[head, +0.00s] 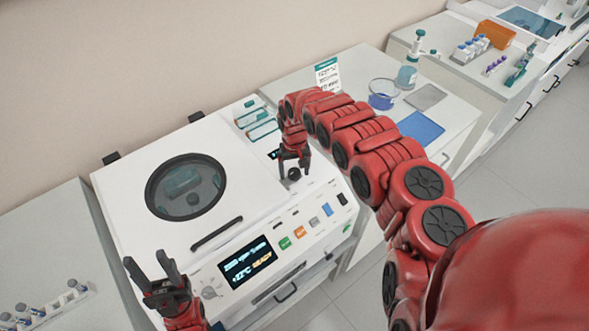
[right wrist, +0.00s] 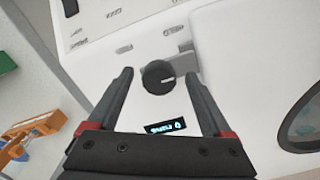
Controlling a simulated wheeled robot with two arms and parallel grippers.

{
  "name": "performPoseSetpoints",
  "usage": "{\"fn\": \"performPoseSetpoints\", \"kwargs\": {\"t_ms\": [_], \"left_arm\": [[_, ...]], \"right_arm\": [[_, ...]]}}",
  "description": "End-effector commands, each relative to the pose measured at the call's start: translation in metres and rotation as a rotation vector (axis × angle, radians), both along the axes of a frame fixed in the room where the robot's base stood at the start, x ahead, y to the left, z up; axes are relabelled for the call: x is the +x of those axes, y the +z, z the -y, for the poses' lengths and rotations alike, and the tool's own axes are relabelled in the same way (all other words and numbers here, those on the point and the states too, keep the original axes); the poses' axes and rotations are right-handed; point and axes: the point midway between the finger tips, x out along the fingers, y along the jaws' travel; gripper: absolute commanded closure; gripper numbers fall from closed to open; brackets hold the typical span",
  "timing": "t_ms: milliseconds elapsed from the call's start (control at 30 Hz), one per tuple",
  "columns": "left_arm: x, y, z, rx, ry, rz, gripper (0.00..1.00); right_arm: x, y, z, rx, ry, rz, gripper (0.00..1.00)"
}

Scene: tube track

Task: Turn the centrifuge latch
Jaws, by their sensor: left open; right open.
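The white centrifuge (head: 120,190) stands on the bench in the head view, its lid with a round window (head: 186,187) lying closed. The latch is a dark round knob (head: 294,174) near the right end of the lid. In the right wrist view the knob (right wrist: 158,77) sits between and just ahead of the fingertips, with a grey bracket beside it. My right gripper (head: 292,166) is open above the knob; it also shows in the right wrist view (right wrist: 160,80). Contact cannot be told. My left gripper (head: 152,268) is open and empty near the centrifuge's front left.
The control panel has a lit display (head: 247,261) and coloured buttons. A black lid handle (head: 217,233) lies left of the knob. A tube rack (head: 45,308) stands at lower left. A blue mat (head: 420,129) and glassware are on the right bench.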

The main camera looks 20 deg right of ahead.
Motion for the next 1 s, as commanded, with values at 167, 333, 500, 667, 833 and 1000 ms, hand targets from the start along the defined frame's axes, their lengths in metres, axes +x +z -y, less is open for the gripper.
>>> {"fn": "performPoseSetpoints", "kwargs": {"t_ms": [167, 333, 500, 667, 833, 1000], "left_arm": [[0.0000, 0.0005, 0.0000, 0.000, 0.000, 0.000, 0.50], [0.0000, 0.0004, 0.0000, 0.000, 0.000, 0.000, 0.50], [0.0000, 0.0003, 0.0000, 0.000, 0.000, 0.000, 0.50], [0.0000, 0.0004, 0.0000, 0.000, 0.000, 0.000, 0.50], [0.0000, 0.0004, 0.0000, 0.000, 0.000, 0.000, 0.50], [0.0001, -0.0008, 0.0001, 0.000, 0.000, 0.000, 0.50]], "right_arm": [[0.0001, -0.0018, 0.0003, 0.000, -0.001, 0.000, 0.16], [0.0002, -0.0018, 0.0004, 0.000, -0.001, 0.001, 0.20], [0.0002, -0.0017, 0.0004, 0.000, -0.002, 0.001, 0.50], [0.0002, -0.0016, 0.0004, 0.000, -0.002, 0.001, 0.79], [0.0001, -0.0017, 0.0004, 0.000, -0.002, 0.000, 1.00], [0.0002, -0.0020, 0.0006, 0.000, 0.012, 0.001, 1.00]]}}
